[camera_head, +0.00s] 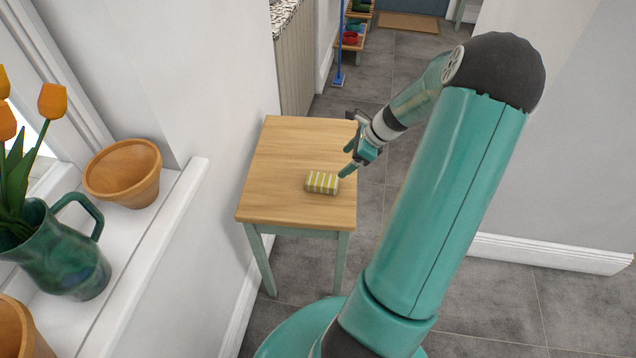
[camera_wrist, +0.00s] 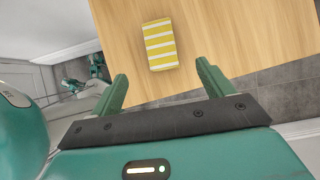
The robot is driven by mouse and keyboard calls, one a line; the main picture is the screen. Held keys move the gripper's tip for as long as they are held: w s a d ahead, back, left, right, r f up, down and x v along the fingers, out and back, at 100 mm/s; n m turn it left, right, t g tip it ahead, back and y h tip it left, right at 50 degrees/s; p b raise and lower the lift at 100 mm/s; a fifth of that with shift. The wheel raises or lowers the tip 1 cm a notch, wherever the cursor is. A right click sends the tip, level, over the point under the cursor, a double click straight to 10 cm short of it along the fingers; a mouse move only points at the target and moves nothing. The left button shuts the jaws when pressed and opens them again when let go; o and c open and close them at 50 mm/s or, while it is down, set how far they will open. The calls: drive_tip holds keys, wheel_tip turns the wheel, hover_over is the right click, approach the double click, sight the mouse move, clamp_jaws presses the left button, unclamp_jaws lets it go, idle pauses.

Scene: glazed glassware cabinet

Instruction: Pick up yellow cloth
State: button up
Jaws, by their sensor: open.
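A folded yellow cloth with white stripes (camera_head: 322,183) lies on a small wooden-topped table (camera_head: 290,150), near the table's right side. It also shows in the wrist view (camera_wrist: 160,45), ahead of my fingertips and between their lines. My gripper (camera_head: 345,160) is open and empty at the table's right edge, up and to the right of the cloth in the head view. In the wrist view my gripper's two green fingers (camera_wrist: 163,80) stand apart, with the cloth beyond them and not touched.
A white windowsill (camera_head: 150,235) at left holds terracotta pots (camera_head: 125,172) and a green jug (camera_head: 65,250) of orange tulips. A white wall adjoins the table's left side. Grey tiled floor (camera_head: 500,295) lies open to the right. A blue-handled upright tool (camera_head: 340,50) stands farther back.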

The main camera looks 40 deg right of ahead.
sight(321, 179)
drive_tip(key=x, duration=0.8)
drive_tip(key=shift+x, duration=2.65)
drive_tip(key=shift+r, duration=0.1)
drive_tip(key=c, duration=1.1)
drive_tip(key=shift+c, duration=0.2)
drive_tip(key=shift+w+r, duration=0.1)
drive_tip(key=shift+r, duration=0.35)
wheel_tip(321, 179, up, 2)
drive_tip(key=shift+r, duration=0.15)
drive_tip(key=s+a+r, duration=0.9)
drive_tip(key=s, duration=0.1)
drive_tip(key=shift+s+a+r, duration=0.15)
drive_tip(key=shift+s+r, duration=0.15)
drive_tip(key=shift+r, duration=0.1)
